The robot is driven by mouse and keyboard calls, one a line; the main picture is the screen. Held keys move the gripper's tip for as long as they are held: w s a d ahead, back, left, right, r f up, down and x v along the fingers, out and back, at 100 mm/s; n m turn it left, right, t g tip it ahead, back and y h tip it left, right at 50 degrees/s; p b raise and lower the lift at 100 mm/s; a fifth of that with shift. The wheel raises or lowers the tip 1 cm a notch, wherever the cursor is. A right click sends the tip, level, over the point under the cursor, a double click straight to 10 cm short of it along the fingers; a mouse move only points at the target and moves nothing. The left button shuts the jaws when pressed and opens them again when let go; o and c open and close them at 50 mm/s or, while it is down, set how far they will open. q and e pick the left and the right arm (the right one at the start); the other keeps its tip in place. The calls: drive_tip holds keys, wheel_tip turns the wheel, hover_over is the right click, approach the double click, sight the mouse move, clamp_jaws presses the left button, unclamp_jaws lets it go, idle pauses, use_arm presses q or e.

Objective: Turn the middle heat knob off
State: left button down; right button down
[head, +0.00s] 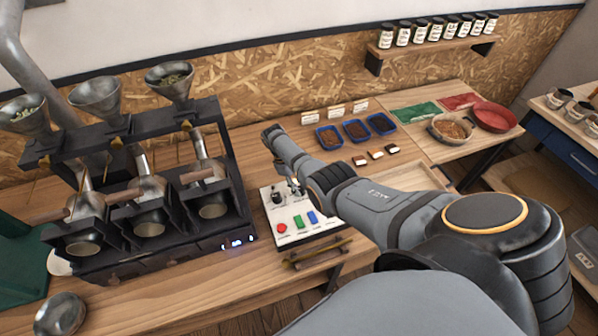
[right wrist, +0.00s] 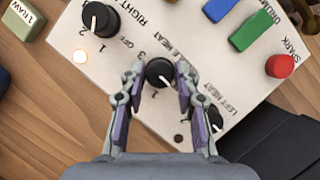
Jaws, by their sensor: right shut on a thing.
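The white control panel (head: 293,238) lies on the wooden counter. In the right wrist view, the middle heat knob (right wrist: 158,71) is black with a white pointer line. My right gripper (right wrist: 159,84) has one finger on each side of it and is shut on it. The pointer's exact setting is hard to read. The right heat knob (right wrist: 99,18) and the left heat knob (right wrist: 215,118) stand on either side of it, the left one partly hidden by a finger. In the head view my right gripper (head: 293,186) is over the panel. My left gripper is not in view.
Blue, green (head: 298,221) and red (head: 281,228) buttons sit on the panel, and a small light (right wrist: 80,57) glows near the right heat knob. The dark roaster (head: 130,269) stands to the left. Blue trays of beans (head: 328,137) are behind.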

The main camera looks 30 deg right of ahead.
drive_tip(key=shift+n, duration=0.5)
drive_tip(key=c, duration=1)
unclamp_jaws()
drive_tip(key=shift+f, duration=0.1)
drive_tip(key=shift+o, duration=0.2)
drive_tip(key=shift+w+a+r, duration=0.1)
drive_tip(key=shift+r, duration=0.25)
drive_tip(key=v, duration=1.1)
drive_tip(key=shift+a, duration=0.25)
drive_tip(key=shift+r, duration=0.1)
